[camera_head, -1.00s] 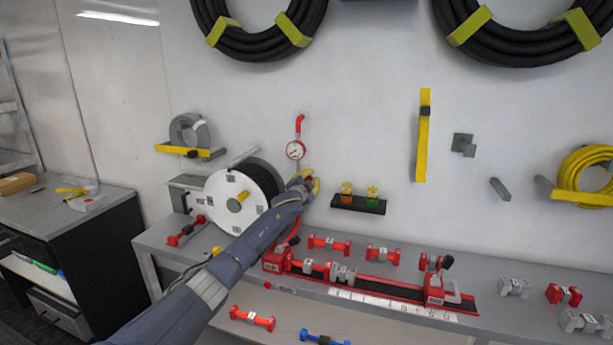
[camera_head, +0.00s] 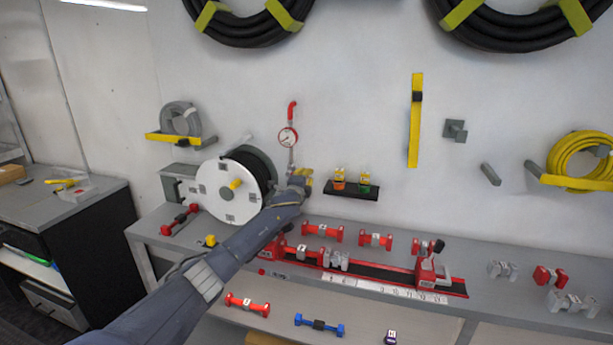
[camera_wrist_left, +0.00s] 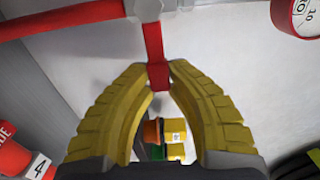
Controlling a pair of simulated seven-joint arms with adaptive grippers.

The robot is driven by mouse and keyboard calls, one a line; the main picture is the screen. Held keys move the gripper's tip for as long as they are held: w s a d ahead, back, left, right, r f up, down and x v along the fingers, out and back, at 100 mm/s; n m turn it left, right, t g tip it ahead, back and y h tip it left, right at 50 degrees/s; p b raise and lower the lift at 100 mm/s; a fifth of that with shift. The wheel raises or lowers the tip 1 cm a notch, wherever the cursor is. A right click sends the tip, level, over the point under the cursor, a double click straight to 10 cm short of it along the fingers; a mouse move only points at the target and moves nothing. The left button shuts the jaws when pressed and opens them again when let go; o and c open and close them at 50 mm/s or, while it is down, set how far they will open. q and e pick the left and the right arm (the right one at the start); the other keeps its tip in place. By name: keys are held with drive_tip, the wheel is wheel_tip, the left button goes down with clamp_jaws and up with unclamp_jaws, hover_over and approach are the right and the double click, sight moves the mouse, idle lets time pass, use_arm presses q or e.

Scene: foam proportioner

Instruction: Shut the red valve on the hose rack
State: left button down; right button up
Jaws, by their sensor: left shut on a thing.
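My left gripper (camera_head: 304,180) reaches to the wall just below the pressure gauge (camera_head: 288,138), beside the hose reel. In the left wrist view its yellow fingers (camera_wrist_left: 159,82) close around the lower end of a red lever (camera_wrist_left: 154,40), which I take as the red valve's handle. The lever hangs down from a grey metal fitting (camera_wrist_left: 144,9) on a red pipe (camera_wrist_left: 62,18). In the head view the gripper and forearm hide the lever, so its angle there cannot be told. My right gripper is not in view.
The white-sided hose reel (camera_head: 212,192) stands close left of the gripper. A small black shelf (camera_head: 352,190) with two little bottles is close right. The grey bench (camera_head: 480,255) below carries a red rail fixture (camera_head: 375,275) and several couplings.

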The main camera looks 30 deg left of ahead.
use_arm(q)
drive_tip(key=shift+f, duration=0.15)
idle(0.3)
drive_tip(key=c, duration=1.3)
unclamp_jaws()
drive_tip(key=shift+s, duration=0.1)
drive_tip(key=shift+s+d, duration=0.4)
drive_tip(key=shift+s, duration=1.5)
drive_tip(key=shift+s+d, duration=0.4)
drive_tip(key=shift+s, duration=1.55)
drive_tip(key=shift+s+d, duration=0.4)
drive_tip(key=shift+s, duration=1.5)
